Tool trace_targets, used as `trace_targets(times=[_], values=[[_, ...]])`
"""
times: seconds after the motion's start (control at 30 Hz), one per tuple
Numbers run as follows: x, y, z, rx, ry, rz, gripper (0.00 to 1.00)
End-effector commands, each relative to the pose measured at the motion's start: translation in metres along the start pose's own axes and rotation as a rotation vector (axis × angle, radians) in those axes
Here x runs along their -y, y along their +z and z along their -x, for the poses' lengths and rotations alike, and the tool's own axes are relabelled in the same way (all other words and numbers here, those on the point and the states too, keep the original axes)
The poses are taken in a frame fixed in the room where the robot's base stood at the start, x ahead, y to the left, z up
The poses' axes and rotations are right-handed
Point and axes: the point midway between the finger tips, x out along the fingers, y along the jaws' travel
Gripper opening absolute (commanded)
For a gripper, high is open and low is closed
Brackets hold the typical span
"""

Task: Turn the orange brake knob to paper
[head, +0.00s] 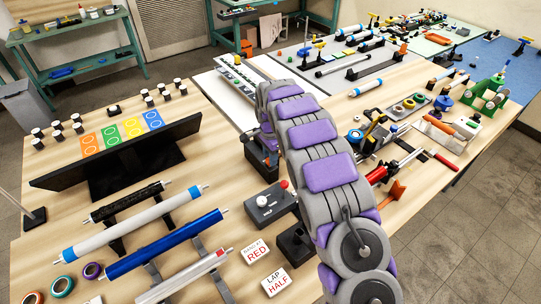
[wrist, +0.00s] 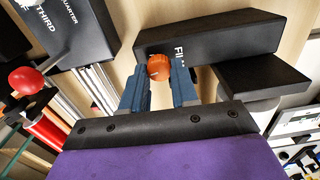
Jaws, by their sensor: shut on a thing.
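The orange brake knob (wrist: 159,67) is round, with a small pale mark on its face. It sits at the side of a black box (wrist: 225,38) in the wrist view. White lettering beginning "FI" is on the box beside the knob, and the rest of the word cannot be read. My gripper (wrist: 159,78) has its two blue-grey fingers on either side of the knob and is shut on it. In the head view my arm hides the knob and my gripper.
A red ball-topped lever (wrist: 26,80) and a black block marked "THIRD" and "QUARTER" (wrist: 75,32) are left of my gripper. In the head view, a grey box with a red button (head: 270,203) stands left of my arm. Rollers (head: 165,243) lie at lower left.

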Motion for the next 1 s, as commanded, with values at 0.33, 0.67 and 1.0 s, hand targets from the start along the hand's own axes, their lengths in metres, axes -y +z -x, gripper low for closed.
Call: trace_targets(times=[0.33, 0.67, 1.0], values=[[0.001, 0.0036, 0.0039, 0.004, 0.0, 0.223, 0.0], [0.0006, 0.0038, 0.0025, 0.004, 0.0, 0.524, 0.0], [-0.0003, 0.0042, 0.0003, 0.007, 0.003, 0.765, 0.0]])
